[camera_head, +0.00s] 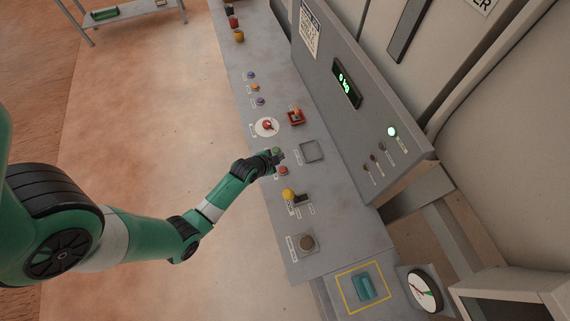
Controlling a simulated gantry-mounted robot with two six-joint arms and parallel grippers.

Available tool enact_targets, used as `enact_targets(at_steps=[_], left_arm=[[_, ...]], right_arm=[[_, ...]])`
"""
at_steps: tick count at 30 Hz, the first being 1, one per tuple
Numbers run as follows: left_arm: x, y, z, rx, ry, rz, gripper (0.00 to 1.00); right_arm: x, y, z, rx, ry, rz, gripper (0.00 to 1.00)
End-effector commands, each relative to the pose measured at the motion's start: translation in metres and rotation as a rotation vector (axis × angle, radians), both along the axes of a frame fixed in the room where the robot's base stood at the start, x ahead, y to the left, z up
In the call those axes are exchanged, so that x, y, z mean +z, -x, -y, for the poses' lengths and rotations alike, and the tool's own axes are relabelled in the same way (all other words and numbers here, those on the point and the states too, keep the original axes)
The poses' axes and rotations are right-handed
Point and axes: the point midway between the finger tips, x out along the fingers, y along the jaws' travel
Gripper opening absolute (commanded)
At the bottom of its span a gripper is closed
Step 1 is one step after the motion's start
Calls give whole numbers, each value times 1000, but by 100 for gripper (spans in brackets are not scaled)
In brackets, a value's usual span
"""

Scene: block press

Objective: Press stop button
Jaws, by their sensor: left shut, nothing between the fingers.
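A red button (283,170) sits on the sloping grey control panel (325,230); its label is too small to read. A larger red knob (268,125) on a white disc is farther up the panel. My left gripper (276,156) is shut and empty, over the panel just above the red button in the picture. A greenish round part shows at its tip; I cannot tell whether it is a button or whether the fingers touch the panel. The red button's face is clear of the fingers. My right gripper is not in view.
Near the gripper are a red-framed switch (296,117), a square plate (312,151), a yellow knob (289,194) and a dark round button (307,242). An upright display panel (347,84) rises behind. A gauge (424,289) and teal block (364,287) are at lower right.

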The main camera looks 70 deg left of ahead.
Motion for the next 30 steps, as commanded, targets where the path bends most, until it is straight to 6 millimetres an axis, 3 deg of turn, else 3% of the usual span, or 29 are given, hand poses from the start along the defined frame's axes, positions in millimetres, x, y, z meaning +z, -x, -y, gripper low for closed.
enact_targets(at_steps=[14,30], left_arm=[[-7,0,-2,3,-2,3,0],[-79,-1,-2,3,-2,3,0]], right_arm=[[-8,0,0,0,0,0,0],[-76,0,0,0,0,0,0]])
